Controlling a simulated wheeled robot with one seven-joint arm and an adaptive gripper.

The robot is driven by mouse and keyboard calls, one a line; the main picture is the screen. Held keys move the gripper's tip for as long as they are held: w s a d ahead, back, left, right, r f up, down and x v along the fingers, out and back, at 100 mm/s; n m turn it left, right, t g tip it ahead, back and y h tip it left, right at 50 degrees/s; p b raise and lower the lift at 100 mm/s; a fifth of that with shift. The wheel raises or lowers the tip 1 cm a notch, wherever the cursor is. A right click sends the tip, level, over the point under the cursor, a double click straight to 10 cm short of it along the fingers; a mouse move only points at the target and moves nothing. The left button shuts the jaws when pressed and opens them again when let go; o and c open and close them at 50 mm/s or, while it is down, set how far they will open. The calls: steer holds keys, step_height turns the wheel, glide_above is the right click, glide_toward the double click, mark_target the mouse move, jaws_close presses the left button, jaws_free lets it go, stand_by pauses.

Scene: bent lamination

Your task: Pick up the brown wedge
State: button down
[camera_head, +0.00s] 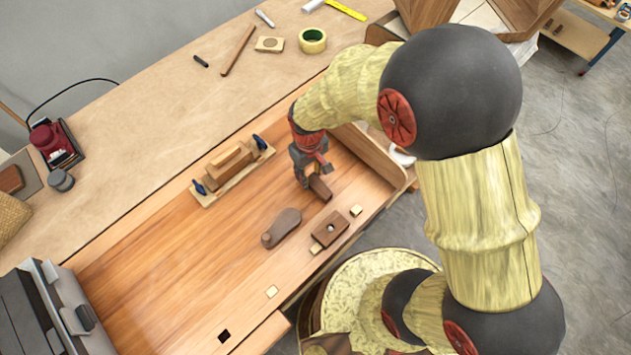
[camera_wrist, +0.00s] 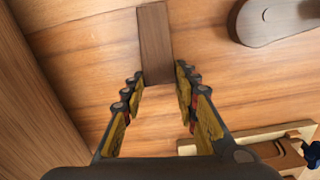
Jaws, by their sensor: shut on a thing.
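The brown wedge (camera_head: 321,189) is a small dark brown wooden piece over the reddish wooden worktop, near its right end. In the wrist view the wedge (camera_wrist: 154,40) is a long dark strip reaching upward from between the fingertips. My gripper (camera_head: 311,173) points down at the wedge, with its fingers around the wedge's near end. In the wrist view the two fingers of my gripper (camera_wrist: 158,74) stand on either side of that end, shut on it. I cannot tell whether the wedge touches the worktop.
A rounded brown piece (camera_head: 283,227) and a square brown block (camera_head: 330,229) lie nearby, with small pale blocks around. A clamped wooden assembly (camera_head: 232,165) with blue handles lies to the left. A raised wooden side (camera_head: 370,155) bounds the right. The worktop's left middle is clear.

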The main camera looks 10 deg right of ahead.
steer(key=shift+r, duration=0.1)
steer(key=shift+r, duration=0.55)
step_height(320, 180, up, 2)
steer(key=shift+r+p, duration=0.25)
steer(key=shift+p, duration=0.25)
steer(key=s+d+r+p, duration=0.1)
steer(key=s+d+r, duration=0.1)
steer(key=s+r, duration=0.35)
steer(key=s+d+r+p, duration=0.1)
steer(key=s+d+r, duration=0.25)
steer(key=s, duration=0.35)
steer(key=b, duration=0.2)
glide_above(327, 192)
steer(key=w+a, duration=0.2)
steer(key=w, duration=0.1)
steer(key=f, duration=0.8)
steer(key=shift+w+a, duration=0.1)
steer(key=shift+w, duration=0.1)
steer(key=shift+f+b, duration=1.45)
steer(key=shift+f, duration=0.75)
steer(key=shift+f, duration=0.1)
steer(key=shift+s+d+p, duration=0.4)
steer(key=shift+s+d, duration=0.2)
steer(key=shift+s, duration=0.3)
steer(key=shift+s+d+p, duration=0.35)
steer(key=shift+s+d, duration=0.2)
steer(key=shift+s, duration=0.3)
